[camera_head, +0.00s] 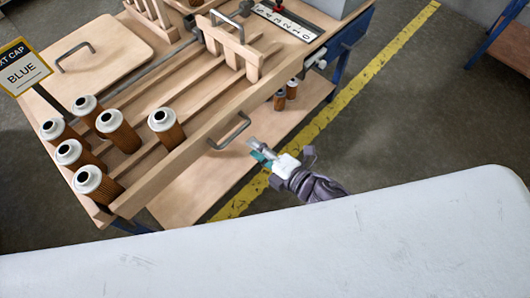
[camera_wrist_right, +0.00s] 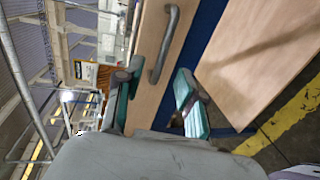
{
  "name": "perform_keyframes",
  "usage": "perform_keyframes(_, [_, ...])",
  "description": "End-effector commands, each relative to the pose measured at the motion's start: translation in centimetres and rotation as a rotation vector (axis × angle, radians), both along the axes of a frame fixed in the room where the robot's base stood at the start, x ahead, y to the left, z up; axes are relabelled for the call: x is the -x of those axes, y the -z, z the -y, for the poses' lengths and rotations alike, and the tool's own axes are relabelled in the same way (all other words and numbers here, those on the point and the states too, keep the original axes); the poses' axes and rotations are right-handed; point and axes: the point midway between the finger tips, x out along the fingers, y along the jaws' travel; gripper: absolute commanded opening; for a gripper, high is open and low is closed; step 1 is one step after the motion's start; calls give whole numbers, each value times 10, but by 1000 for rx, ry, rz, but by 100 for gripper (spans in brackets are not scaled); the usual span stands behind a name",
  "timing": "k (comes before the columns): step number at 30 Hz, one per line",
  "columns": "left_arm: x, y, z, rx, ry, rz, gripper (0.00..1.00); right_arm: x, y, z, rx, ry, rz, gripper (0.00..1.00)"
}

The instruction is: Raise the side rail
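The side rail (camera_head: 185,160) is a long wooden board along the near right edge of the wooden bench, with a grey bar handle (camera_head: 229,132) on its outer face. In the right wrist view the handle (camera_wrist_right: 166,45) lies just ahead of the fingers, against the wooden rail (camera_wrist_right: 149,80). My right gripper (camera_head: 256,151) is just outside the rail, close to the handle and apparently apart from it. Its two teal fingers (camera_wrist_right: 157,92) are spread with nothing between them. My left gripper is not in view.
Several white-capped brown cartridges (camera_head: 162,120) stand on the bench left of the rail. Floor with a yellow stripe (camera_head: 375,72) is clear at right.

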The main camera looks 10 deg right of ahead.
Motion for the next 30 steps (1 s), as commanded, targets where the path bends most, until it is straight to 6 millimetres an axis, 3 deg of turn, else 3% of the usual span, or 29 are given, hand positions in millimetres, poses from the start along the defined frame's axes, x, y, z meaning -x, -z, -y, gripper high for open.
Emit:
perform_keyframes(7, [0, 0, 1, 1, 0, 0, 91, 22, -6, 16, -1, 0, 1, 39])
perform_keyframes(25, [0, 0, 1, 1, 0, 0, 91, 23, -6, 17, -1, 0, 2, 39])
perform_keyframes(28, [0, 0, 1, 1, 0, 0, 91, 21, 5, 22, -6, 21, -28, 39])
perform_keyframes(30, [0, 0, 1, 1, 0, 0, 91, 16, 26, 32, -19, 62, -88, 39])
